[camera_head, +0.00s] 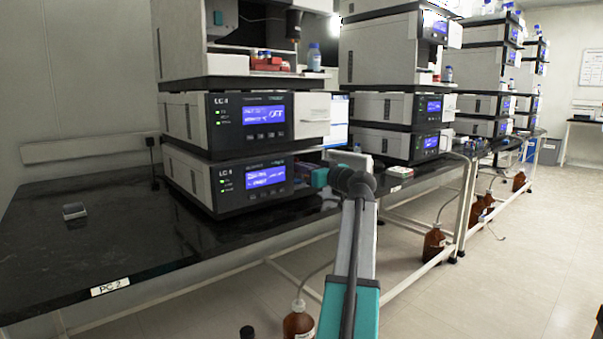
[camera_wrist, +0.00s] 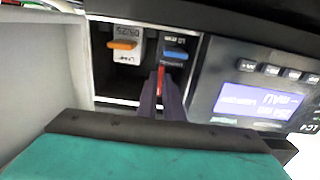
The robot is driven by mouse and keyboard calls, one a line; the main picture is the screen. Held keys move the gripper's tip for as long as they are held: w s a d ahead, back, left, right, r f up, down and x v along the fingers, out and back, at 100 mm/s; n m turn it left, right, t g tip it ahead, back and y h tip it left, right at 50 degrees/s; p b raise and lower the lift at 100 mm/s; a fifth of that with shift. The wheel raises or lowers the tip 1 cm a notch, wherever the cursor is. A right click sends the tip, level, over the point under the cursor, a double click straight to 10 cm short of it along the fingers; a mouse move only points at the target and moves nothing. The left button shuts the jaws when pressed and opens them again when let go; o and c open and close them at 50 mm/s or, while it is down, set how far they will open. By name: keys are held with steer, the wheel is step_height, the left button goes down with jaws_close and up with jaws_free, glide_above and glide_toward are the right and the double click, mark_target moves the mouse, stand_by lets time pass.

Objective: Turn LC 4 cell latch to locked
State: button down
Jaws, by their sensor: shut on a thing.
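The lower LC 4 module (camera_head: 235,182) stands at the bottom of the nearest stack, with its blue display lit. In the wrist view its front is upside down, with the display (camera_wrist: 262,103) at right and an open bay beside it. My gripper (camera_wrist: 163,92) reaches into the bay, its dark fingers shut on a narrow red lever (camera_wrist: 161,76), which appears to be the cell latch. Only part of the lever shows, so I cannot read its position. In the head view my arm covers the bay and the fingertips are hidden.
Inside the bay are an orange-tabbed cartridge (camera_wrist: 124,45) and a blue-tabbed one (camera_wrist: 175,52), close to the fingers. A pale open door panel (camera_wrist: 60,70) borders the bay. The black bench (camera_head: 60,230) is mostly clear at left. A brown bottle (camera_head: 298,322) stands below.

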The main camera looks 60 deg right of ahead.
stand_by(0.4)
steer(key=c, duration=1.9)
jaws_free()
steer(key=p+v, duration=0.4)
steer(key=v, duration=1)
